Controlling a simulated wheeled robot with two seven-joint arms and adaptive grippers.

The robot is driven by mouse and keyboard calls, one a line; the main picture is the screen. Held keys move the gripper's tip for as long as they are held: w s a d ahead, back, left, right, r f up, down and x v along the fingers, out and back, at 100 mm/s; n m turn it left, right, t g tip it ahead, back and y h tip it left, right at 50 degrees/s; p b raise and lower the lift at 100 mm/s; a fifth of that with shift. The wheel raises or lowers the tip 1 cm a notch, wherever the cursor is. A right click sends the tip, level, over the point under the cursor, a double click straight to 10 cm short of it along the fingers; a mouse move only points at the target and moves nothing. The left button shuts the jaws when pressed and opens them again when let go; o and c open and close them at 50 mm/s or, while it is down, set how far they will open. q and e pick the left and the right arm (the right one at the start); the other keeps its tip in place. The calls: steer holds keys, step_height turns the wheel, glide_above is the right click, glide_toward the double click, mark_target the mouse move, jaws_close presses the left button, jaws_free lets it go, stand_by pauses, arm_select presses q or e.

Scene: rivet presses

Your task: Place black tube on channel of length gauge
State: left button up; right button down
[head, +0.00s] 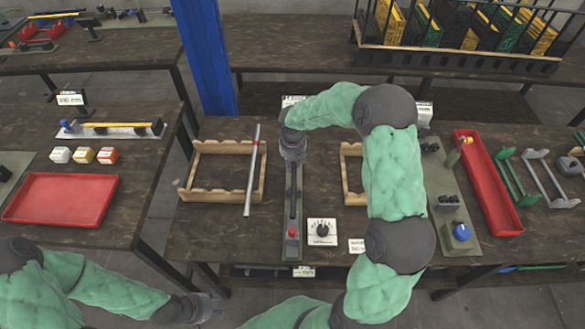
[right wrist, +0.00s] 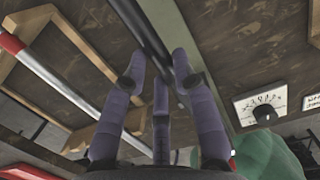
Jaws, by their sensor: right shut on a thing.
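The length gauge (head: 299,245) is a long narrow grey fixture with a red piece at its near end, on the middle table. My right gripper (head: 291,153) is over its far part. In the right wrist view my right gripper (right wrist: 164,75) is shut on the black tube (right wrist: 142,25), which runs roughly along the gauge's grey plate (right wrist: 185,35). I cannot tell whether the tube touches the channel or hangs just above it. My left gripper (head: 212,308) is low at the front, away from the gauge; its fingers are too small to read.
A silver tube with a red band (head: 251,180) lies across the left wooden rack (head: 188,193). Another wooden rack (head: 350,176) is partly behind my right arm. A dial box (head: 322,232) stands right of the gauge. A red tray (head: 490,185) lies further right.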

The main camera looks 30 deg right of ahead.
steer(key=shift+f, duration=1.15)
steer(key=shift+f, duration=0.15)
steer(key=c, duration=1)
jaws_free()
steer(key=r+p, duration=0.1)
steer(key=r, duration=0.3)
steer(key=s+r+p, duration=0.1)
steer(key=r, duration=0.3)
steer(key=a+r+p, duration=0.1)
steer(key=r, duration=0.3)
steer(key=shift+s+r, duration=0.1)
steer(key=shift+s, duration=0.1)
